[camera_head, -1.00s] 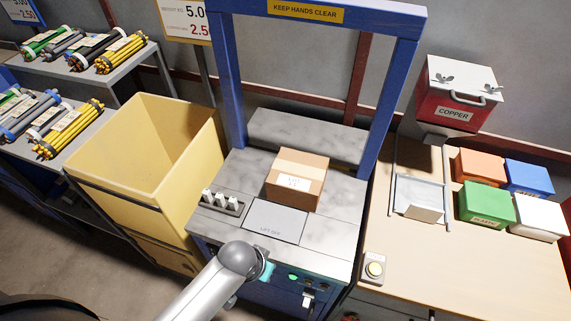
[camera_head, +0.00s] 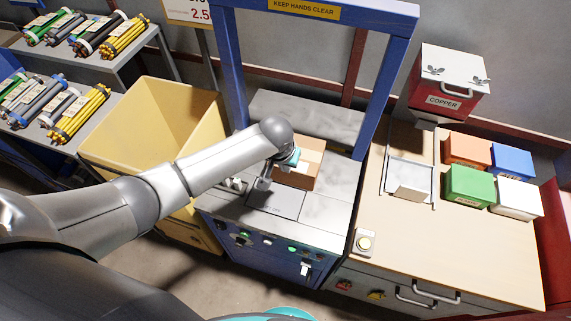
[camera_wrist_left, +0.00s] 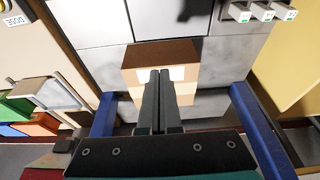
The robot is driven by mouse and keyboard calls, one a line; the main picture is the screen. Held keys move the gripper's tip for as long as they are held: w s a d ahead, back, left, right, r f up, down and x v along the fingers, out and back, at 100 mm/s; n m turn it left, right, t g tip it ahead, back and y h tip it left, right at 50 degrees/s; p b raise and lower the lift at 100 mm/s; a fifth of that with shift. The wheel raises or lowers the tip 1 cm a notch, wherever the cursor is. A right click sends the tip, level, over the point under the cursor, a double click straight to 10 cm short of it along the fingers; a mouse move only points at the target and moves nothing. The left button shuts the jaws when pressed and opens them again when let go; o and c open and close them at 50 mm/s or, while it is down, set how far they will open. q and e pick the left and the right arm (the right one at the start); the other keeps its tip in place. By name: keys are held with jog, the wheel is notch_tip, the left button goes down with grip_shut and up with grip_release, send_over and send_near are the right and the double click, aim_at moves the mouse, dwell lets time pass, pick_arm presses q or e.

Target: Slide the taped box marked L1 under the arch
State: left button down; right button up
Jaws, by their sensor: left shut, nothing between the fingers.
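The brown taped box (camera_head: 309,161) stands on the grey worktop of the blue machine, in front of the arch (camera_head: 384,85). Its label is partly covered in the head view and its marking is not readable. The arch's posts (camera_wrist_left: 105,115) show on both sides there. My right gripper is not in view.
A lift-off panel (camera_head: 275,203) lies flush before the box. White switches (camera_head: 235,184) stand left of it. A yellow bin (camera_head: 140,125) is left of the machine. At right, a wooden bench (camera_head: 440,255) carries a red copper box (camera_head: 447,85) and several coloured boxes.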

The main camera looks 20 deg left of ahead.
pick_arm(q)
jog(key=b, duration=0.8)
send_near(290, 179)
notch_tip(290, 179, down, 3)
jog(key=s, duration=0.1)
jog(key=shift+s+f+b, duration=0.1)
jog(key=shift+f+b, duration=0.4)
jog(key=shift+f, duration=0.6)
jog(key=shift+s+f+b, duration=0.15)
jog(key=shift+f+b, duration=0.35)
jog(key=shift+f, duration=0.6)
jog(key=shift+w, duration=0.1)
jog(key=shift+w+d+b, duration=0.1)
jog(key=shift+w+b, duration=1.2)
jog(key=shift+w, duration=1.1)
jog(key=shift+r, duration=0.1)
jog(key=shift+s+p, duration=0.6)
jog(key=shift+p, duration=0.35)
